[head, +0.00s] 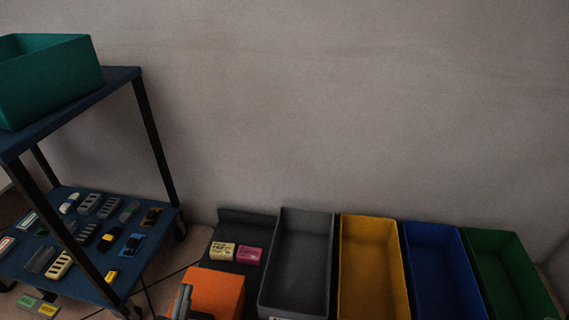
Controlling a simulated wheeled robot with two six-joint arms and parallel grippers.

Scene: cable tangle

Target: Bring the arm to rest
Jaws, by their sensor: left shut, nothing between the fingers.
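My left gripper (184,302) shows only partly at the bottom edge of the head view, as a grey upright finger shape. It is shut and holds nothing. It stands in front of an orange box-like shape (218,289), overlapping its left side in the picture; I cannot tell whether they touch. My right gripper is not in view.
A dark shelf cart (128,73) stands at left with a teal bin (62,75) on top and several small devices below. Grey (297,260), yellow (373,270), blue (440,270) and green (505,275) bins line the wall. Cream (222,251) and pink (249,255) blocks lie beside the grey bin.

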